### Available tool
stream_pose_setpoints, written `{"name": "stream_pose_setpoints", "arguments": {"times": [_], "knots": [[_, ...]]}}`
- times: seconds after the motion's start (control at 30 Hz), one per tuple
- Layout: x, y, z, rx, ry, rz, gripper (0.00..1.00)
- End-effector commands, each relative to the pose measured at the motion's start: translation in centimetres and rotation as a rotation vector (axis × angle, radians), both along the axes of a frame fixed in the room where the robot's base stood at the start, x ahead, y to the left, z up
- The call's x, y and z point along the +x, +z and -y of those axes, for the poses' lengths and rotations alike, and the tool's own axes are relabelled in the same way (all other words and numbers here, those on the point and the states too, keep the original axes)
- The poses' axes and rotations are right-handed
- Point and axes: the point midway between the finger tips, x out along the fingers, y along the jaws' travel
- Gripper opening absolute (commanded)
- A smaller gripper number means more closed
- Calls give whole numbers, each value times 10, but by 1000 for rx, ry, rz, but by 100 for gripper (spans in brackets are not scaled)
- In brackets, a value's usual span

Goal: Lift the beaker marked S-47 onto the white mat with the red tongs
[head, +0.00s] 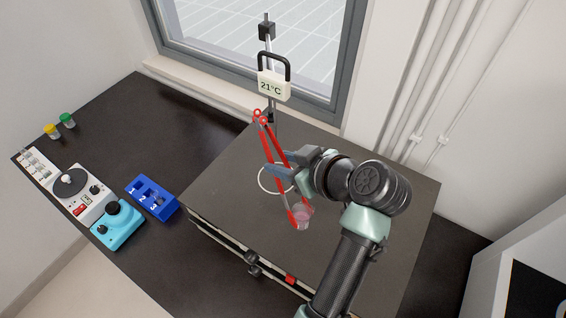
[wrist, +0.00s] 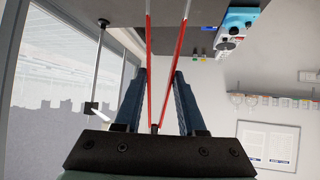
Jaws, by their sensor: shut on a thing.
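My gripper (head: 279,160) is shut on the red tongs (head: 290,186), above the dark grey block (head: 225,190). The tongs slope from their looped top end down to the right. They also show between my fingers in the wrist view (wrist: 149,75). A small clear beaker (head: 305,212) with a pinkish tint is at the lower tips of the tongs. No marking is readable on it, and I cannot tell whether the tips grip it or whether it is lifted. A thin white ring (head: 261,182) shows behind the tongs. I cannot make out a white mat.
A stand with a 21°C display (head: 273,87) rises behind the tongs, near the window. A blue numbered rack (head: 150,197), a turquoise device (head: 118,226) and a white-grey instrument (head: 85,196) are at left. Yellow-capped (head: 52,131) and green-capped (head: 67,121) vials stand farther back.

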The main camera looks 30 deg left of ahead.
Motion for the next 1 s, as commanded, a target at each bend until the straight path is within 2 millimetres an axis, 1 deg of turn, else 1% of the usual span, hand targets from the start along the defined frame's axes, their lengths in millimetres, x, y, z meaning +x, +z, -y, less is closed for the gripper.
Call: {"name": "stream_pose_setpoints", "arguments": {"times": [0.03, 0.5, 0.6, 1.0], "knots": [[0, 12, 0, 1, 0, 3, 0], [0, 68, 0, 1, 0, 3, 0], [0, 72, 0, 1, 0, 2, 0], [0, 70, 0, 1, 1, 1, 0]]}}
